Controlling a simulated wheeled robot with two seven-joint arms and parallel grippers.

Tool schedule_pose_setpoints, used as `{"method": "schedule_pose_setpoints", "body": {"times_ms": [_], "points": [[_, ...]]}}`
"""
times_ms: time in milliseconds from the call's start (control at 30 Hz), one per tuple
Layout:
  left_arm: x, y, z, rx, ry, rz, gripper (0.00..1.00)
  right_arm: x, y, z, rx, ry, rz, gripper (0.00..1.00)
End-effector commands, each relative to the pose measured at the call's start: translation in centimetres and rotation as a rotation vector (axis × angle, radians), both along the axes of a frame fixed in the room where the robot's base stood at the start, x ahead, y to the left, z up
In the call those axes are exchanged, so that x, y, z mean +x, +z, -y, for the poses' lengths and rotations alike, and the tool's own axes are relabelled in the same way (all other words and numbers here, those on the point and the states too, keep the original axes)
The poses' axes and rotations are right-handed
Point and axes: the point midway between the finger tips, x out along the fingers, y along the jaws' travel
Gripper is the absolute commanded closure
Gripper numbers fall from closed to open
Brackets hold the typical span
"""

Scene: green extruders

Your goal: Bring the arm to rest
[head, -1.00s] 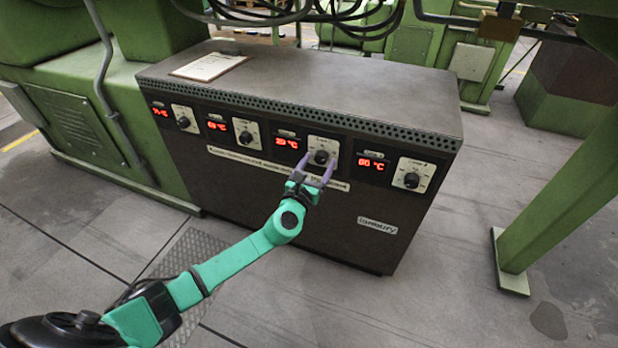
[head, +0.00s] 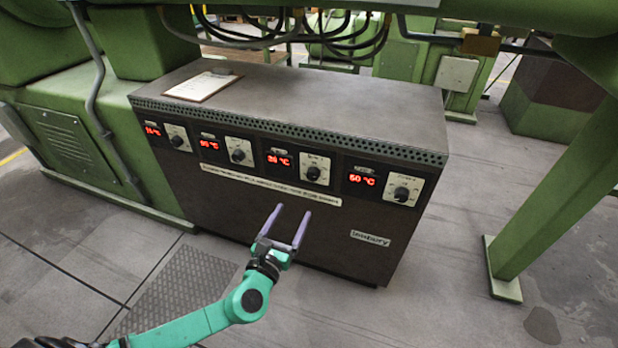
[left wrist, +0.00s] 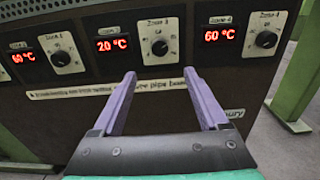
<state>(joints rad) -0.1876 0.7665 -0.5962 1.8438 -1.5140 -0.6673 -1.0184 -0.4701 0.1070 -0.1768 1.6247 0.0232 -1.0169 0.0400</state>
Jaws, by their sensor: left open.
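My left gripper (head: 287,226) is open and empty, with two purple fingers apart. In the head view it is in front of the dark control cabinet (head: 290,232), below the third knob (head: 313,174) and clear of it. In the left wrist view the gripper (left wrist: 160,98) points at the cabinet front, its fingers below the third knob (left wrist: 160,47) and its red display. The green arm reaches in from the lower left. My right gripper is not in view.
The cabinet has several red temperature displays with knobs in a row. A clipboard (head: 202,85) lies on its top. Cables (head: 290,28) hang above it. A green post (head: 545,190) stands at the right. A green machine (head: 75,120) adjoins at the left. Floor in front is open.

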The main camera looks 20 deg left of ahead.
Motion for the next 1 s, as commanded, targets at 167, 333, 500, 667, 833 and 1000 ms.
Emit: {"method": "schedule_pose_setpoints", "body": {"times_ms": [167,333,500,667,833,1000], "points": [[0.3,-0.6,-0.9,-0.087,0.044,-0.031,0.23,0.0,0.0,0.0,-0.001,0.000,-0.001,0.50],[-0.4,-8.3,-8.3,-0.804,0.463,-0.230,0.23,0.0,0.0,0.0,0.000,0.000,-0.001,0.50],[-7.4,-20.4,-12.1,-1.557,1.057,-0.344,0.23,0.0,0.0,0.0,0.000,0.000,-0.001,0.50],[-14.4,-27.6,-10.3,-1.969,1.511,-0.342,0.23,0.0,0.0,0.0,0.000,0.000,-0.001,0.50],[-21.0,-32.2,-6.2,-2.258,1.967,-0.285,0.23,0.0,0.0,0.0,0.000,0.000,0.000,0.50],[-24.0,-30.5,-5.8,-2.285,2.062,-0.263,0.23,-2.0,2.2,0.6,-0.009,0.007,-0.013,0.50]]}}
